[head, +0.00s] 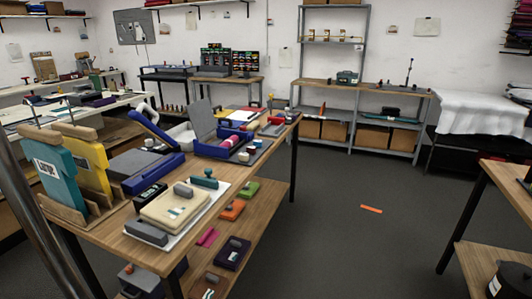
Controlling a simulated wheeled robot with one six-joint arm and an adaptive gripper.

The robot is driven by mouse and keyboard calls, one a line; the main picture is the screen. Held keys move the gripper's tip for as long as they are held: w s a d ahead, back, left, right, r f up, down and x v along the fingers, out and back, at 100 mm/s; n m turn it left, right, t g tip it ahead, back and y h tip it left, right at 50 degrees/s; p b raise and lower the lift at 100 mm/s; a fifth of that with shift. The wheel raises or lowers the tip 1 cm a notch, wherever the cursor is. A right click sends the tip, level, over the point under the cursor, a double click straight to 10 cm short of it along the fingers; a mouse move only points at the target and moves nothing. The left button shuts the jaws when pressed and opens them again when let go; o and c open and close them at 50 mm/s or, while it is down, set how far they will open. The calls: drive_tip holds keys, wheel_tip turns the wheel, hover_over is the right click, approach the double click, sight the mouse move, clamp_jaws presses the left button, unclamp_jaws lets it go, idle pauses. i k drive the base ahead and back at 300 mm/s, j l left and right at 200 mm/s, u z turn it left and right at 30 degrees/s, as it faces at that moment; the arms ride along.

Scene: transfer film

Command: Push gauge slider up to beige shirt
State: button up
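A beige folded shirt or pad (170,213) lies on a white board (187,237) on the near wooden table in the head view. A grey handle-like block sits on top of it. A dark grey bar (147,233), which looks like the gauge slider, lies at the near left edge of the beige piece. I cannot tell whether the two touch or a narrow gap lies between them. A teal knobbed block (204,180) sits at the board's far end. My gripper is not in view.
Teal and yellow panels (87,167) stand in a wooden rack at left. Blue presses (150,160) stand behind the board. Small coloured blocks (232,210) lie on the lower shelf at right. The floor (340,235) is open except for an orange strip (371,209).

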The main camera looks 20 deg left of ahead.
sight(211, 182)
drive_tip(key=i+l+u, duration=1.1)
